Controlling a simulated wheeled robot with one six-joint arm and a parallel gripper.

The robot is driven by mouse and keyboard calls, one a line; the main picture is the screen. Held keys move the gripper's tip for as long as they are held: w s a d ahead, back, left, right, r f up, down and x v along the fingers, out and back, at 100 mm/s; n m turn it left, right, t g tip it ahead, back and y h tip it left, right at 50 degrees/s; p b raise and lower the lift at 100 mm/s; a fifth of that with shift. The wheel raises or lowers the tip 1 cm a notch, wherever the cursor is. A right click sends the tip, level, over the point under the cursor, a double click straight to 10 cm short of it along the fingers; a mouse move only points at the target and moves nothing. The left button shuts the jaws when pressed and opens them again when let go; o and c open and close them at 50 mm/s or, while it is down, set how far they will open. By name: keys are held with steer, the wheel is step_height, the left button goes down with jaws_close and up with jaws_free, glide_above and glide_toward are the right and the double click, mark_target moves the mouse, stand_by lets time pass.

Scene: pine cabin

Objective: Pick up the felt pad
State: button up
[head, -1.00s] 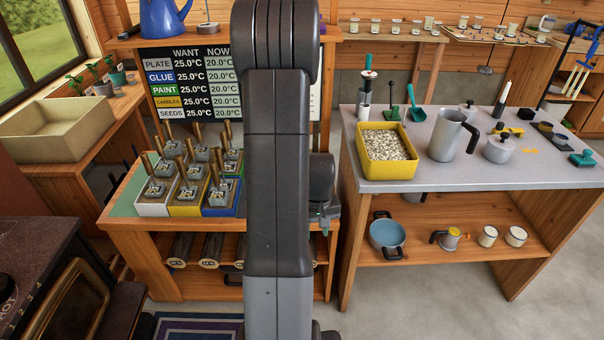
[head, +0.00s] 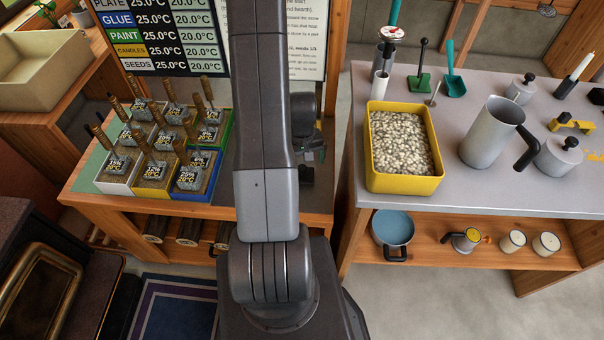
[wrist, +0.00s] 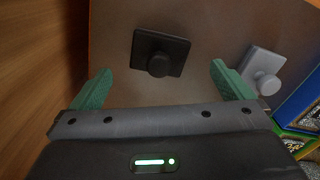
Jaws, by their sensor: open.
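A black square pad with a round knob (wrist: 161,54) lies on a brownish surface in the wrist view. It looks like the felt pad, but its material cannot be told. My gripper (wrist: 160,68) is open, its two green fingers spread to the left and right of the black pad and nearer the camera. Nothing is between the fingertips in their grip.
A grey knobbed piece (wrist: 263,70) lies right of my right finger, with coloured planter boxes (wrist: 300,105) close by. In the head view, boxes with wooden-handled tools (head: 125,180) stand left of my arm; a yellow tray of pebbles (head: 403,186) stands on the right bench.

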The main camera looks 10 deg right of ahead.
mark_target(302, 167)
steer(key=shift+f, duration=2.6)
steer(key=c, duration=1.1)
